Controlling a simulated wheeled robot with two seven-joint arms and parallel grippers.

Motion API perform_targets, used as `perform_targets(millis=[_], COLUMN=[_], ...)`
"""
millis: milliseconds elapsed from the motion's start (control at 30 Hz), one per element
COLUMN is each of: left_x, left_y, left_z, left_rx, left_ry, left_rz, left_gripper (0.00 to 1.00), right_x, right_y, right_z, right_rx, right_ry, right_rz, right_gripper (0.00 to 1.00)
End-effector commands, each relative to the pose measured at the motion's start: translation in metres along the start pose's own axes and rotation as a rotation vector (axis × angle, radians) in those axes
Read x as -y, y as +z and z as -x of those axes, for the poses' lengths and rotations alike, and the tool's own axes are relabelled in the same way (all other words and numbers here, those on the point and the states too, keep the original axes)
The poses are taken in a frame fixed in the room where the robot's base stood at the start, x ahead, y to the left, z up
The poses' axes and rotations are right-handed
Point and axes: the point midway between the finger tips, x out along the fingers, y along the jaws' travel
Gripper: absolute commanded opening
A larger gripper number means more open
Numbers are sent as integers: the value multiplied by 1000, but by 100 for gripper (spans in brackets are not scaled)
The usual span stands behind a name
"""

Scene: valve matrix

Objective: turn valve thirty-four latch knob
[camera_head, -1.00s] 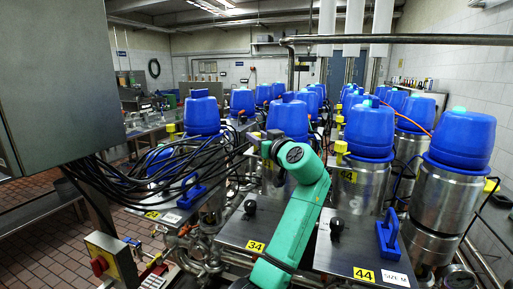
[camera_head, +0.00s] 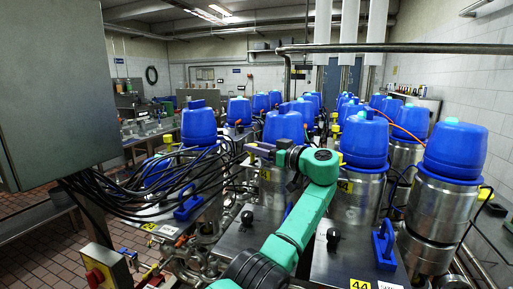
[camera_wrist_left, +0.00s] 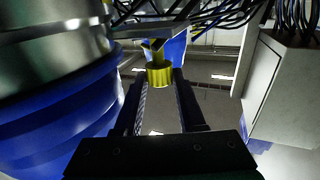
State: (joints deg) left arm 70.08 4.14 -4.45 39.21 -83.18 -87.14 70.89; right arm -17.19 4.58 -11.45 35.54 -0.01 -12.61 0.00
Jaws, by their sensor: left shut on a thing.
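My left arm reaches in front of a blue-capped steel valve (camera_head: 284,125) in the middle of the head view. My left gripper (camera_head: 255,149) points left, beside the valve just below its blue cap. In the left wrist view my gripper (camera_wrist_left: 160,82) has its two dark fingers closed on the ribbed yellow latch knob (camera_wrist_left: 159,74). A blue cap (camera_wrist_left: 60,125) and steel body fill the left of that view. The number 34 label is not visible in the head view now. My right gripper is not in view.
Black cables (camera_head: 140,185) hang in a bundle left of the valve, below a grey cabinet (camera_head: 55,90). More blue-capped valves stand behind and to the right.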

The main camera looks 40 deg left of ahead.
Motion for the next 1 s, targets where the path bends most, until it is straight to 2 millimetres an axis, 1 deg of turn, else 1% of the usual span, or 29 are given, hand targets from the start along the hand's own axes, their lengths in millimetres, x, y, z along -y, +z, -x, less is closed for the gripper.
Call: perform_targets(millis=[133, 167, 200, 233, 500, 567, 633, 667, 767, 900, 1000], left_x=[0, 0, 0, 0, 0, 0, -1, -1, -1, -1, -1], left_y=[1, 1, 1, 1, 1, 2, 3, 4, 7, 7, 4], left_z=[0, 0, 0, 0, 0, 3, 10, 16, 41, 84, 112], left_rx=[3, 3, 3, 2, 2, 2, 2, 2, 2, 2, 2], left_ry=[0, 0, 0, 0, 1, 2, 2, 3, 6, 5, 5], left_rz=[-1, -1, -1, -1, -1, -1, 0, 0, 1, -1, 0], left_gripper=[0, 50, 66, 69, 69, 69, 69, 69, 69, 69, 69], right_x=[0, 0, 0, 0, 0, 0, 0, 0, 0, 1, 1], right_y=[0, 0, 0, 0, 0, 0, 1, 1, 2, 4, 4], right_z=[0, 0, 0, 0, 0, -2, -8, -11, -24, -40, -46], right_rx=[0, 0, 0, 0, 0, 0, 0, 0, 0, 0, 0], right_ry=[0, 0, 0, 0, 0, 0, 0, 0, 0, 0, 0], right_rz=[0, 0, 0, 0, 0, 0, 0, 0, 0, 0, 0], right_gripper=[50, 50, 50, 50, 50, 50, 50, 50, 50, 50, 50])
